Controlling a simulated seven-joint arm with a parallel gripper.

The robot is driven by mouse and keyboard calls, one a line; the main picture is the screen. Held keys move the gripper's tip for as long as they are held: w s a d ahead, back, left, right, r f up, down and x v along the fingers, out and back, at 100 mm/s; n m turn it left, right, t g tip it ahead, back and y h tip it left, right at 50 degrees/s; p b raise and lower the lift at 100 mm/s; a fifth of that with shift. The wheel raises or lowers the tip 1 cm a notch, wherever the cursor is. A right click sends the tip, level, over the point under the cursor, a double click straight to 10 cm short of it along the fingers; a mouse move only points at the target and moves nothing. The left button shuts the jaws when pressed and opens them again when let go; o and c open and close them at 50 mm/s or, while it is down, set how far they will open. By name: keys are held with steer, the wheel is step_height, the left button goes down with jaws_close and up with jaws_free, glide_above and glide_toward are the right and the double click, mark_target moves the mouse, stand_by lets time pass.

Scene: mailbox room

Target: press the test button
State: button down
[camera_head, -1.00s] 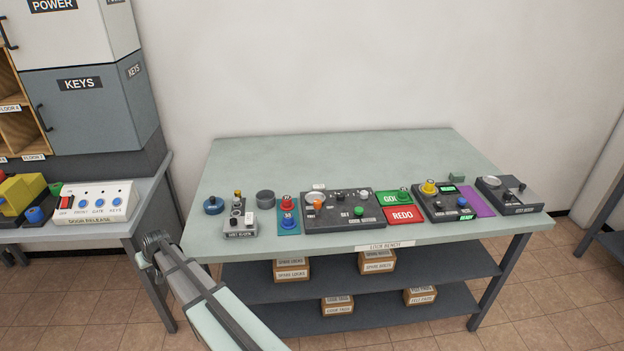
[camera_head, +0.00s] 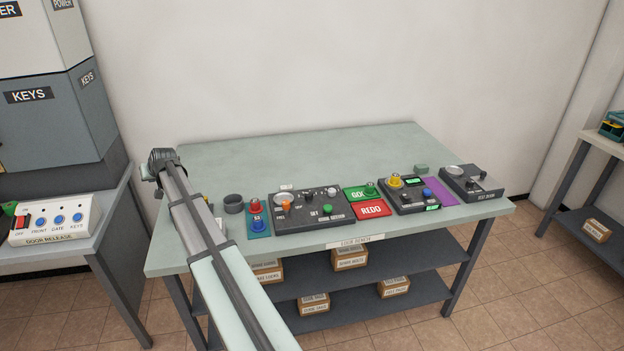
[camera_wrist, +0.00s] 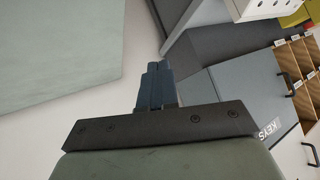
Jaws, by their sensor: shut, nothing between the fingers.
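The bench (camera_head: 300,150), labelled as a lock bench, carries several small control boards in a row. A large dark board (camera_head: 342,217) has an orange knob, a green button (camera_head: 327,209) and small knobs. A smaller dark board (camera_head: 409,208) has a yellow knob (camera_head: 393,181) and a blue button (camera_head: 428,193). A dark board (camera_head: 482,190) lies at the right end. I cannot read a test label on any button. My gripper (camera_head: 157,162) is above the bench's left end, apart from the boards; its fingers show shut and empty in the wrist view (camera_wrist: 155,86).
A green and a red pad (camera_head: 371,209) lie between the boards. A red and blue button pair (camera_head: 257,219) and a dark round cup (camera_head: 233,204) are left of them. A white door release box (camera_head: 52,219) stands on the left table. The bench's rear is clear.

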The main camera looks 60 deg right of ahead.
steer(key=s+d+m, duration=0.1)
steer(key=s+d, duration=0.4)
steer(key=d, duration=0.3)
steer(key=s+d+g, duration=0.1)
steer(key=s+d, duration=0.3)
steer(key=d, duration=0.4)
steer(key=s+d+m, duration=0.1)
steer(key=s+d, duration=0.4)
steer(key=d, duration=0.2)
steer(key=s+d+m+g, duration=0.1)
steer(key=s+d+m, duration=0.1)
steer(key=s+d, duration=1.7)
step_height(320, 180, up, 5)
steer(key=m+t, duration=0.1)
steer(key=m, duration=0.1)
glide_above(430, 192)
steer(key=shift+d+f, duration=0.15)
steer(key=shift+f, duration=0.1)
steer(key=shift+f, duration=4.3)
